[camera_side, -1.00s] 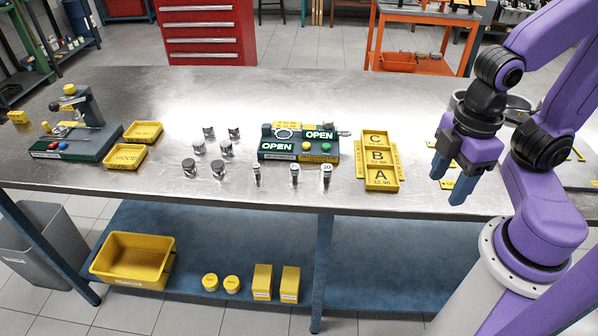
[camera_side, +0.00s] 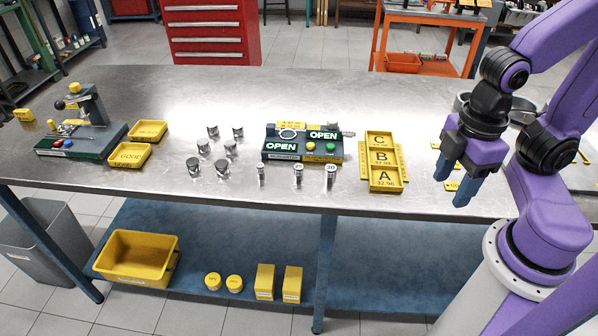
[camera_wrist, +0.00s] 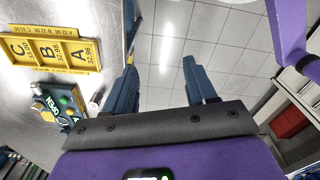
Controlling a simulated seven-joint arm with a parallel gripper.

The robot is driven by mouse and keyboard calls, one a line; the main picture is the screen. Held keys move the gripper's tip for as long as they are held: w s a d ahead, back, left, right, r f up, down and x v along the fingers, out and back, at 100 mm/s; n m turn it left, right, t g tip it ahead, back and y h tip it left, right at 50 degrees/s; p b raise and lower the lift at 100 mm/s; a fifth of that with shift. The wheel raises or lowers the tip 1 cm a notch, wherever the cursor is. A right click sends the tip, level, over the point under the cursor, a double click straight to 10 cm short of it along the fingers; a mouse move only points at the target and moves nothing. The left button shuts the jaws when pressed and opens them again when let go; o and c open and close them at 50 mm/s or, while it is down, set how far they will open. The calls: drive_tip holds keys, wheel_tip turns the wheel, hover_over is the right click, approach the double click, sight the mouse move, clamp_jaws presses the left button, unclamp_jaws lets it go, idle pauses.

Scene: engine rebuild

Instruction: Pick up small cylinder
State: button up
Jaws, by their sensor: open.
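Three slim metal cylinders stand upright in a row at the front of the steel bench: a small left one (camera_side: 261,175), a middle one (camera_side: 298,176) and a larger right one (camera_side: 331,177) with a light, marked top. The left one looks smallest. My gripper (camera_side: 452,181) is open and empty, fingers pointing down, well to the right of the cylinders and past the lettered tray. In the wrist view its two blue fingers (camera_wrist: 160,66) are apart with only floor between them. A metal piece beside the green fixture there is too small to identify.
A green fixture (camera_side: 347,150) with "OPEN" signs stands behind the cylinders. A yellow A-B-C tray (camera_side: 401,171) lies between them and my gripper. Several wider metal cylinders (camera_side: 221,167) stand left. Yellow trays (camera_side: 147,143) and a bench device (camera_side: 112,138) are farther left.

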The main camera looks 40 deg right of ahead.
drive_tip(key=w+a+r+n, duration=0.15)
drive_tip(key=w+a, duration=0.25)
drive_tip(key=w, duration=0.4)
drive_tip(key=w+a+r+n, duration=0.1)
drive_tip(key=w+a+r, duration=0.1)
drive_tip(key=w+a, duration=0.35)
drive_tip(key=n, duration=0.3)
hover_over(299, 167)
wheel_tip(299, 167, down, 11)
drive_tip(key=shift+s, duration=0.1)
drive_tip(key=shift+w+f, duration=0.2)
drive_tip(key=shift+f, duration=2.7)
clamp_jaws()
